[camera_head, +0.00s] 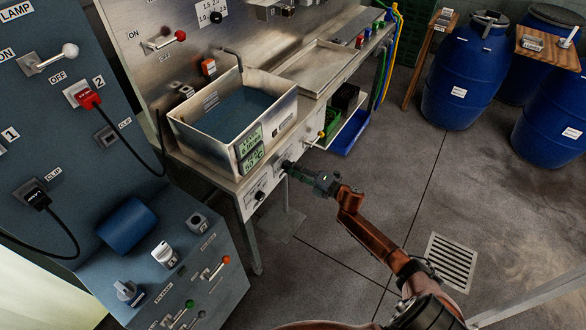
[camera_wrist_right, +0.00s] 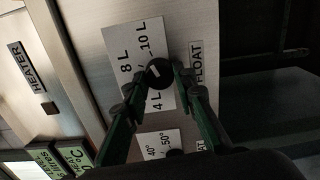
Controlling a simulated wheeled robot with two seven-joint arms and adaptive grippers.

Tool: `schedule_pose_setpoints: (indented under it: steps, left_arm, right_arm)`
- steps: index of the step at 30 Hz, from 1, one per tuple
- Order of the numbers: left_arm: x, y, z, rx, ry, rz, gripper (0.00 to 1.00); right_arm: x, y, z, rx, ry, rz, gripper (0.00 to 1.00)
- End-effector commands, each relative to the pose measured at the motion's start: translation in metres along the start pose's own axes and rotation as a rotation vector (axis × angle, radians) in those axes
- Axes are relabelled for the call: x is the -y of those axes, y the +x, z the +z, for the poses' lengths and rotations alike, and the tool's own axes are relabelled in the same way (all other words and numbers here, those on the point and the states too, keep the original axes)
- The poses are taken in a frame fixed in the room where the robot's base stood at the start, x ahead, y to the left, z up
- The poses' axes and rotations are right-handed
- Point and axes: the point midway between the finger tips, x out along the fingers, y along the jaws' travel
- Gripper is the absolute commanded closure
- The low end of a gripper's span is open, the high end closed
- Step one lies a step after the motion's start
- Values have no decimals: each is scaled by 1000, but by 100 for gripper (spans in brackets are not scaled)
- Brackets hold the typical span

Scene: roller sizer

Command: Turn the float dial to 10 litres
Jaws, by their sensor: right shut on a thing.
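The float dial (camera_wrist_right: 160,72) is a small round black knob on a white scale plate (camera_wrist_right: 118,42) marked 4 L, 8 L and 10 L, in the right wrist view. A pale mark on the knob lies on its side toward the 8 L label; its exact setting is hard to read. My right gripper (camera_wrist_right: 157,82) is shut on the knob, with one green-and-black finger on each side. In the head view my right gripper (camera_head: 291,166) reaches the front panel below the tank and covers the dial. My left gripper is not in view.
The steel tank (camera_head: 182,123) of bluish water stands above the panel, with green displays (camera_head: 249,141) on its corner. A second knob (camera_wrist_right: 175,153) with a temperature scale sits near the float dial. A blue control console (camera_head: 185,265) stands at left.

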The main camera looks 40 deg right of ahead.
Motion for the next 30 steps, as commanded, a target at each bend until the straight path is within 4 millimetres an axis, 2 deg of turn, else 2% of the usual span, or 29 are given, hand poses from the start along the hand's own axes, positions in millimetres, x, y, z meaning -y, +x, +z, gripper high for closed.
schedule_pose_setpoints:
  steps: [9, 23, 24, 30]
  left_arm:
    - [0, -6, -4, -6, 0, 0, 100]
    - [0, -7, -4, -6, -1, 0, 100]
    - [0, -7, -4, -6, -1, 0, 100]
    - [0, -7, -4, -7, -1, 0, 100]
  right_arm:
    - [0, 0, 1, 2, 96, -1, 99]
    - [0, 0, 1, 2, 112, -1, 99]
    - [0, 0, 1, 2, 112, -1, 74]
    - [0, 0, 0, 1, 110, -1, 61]
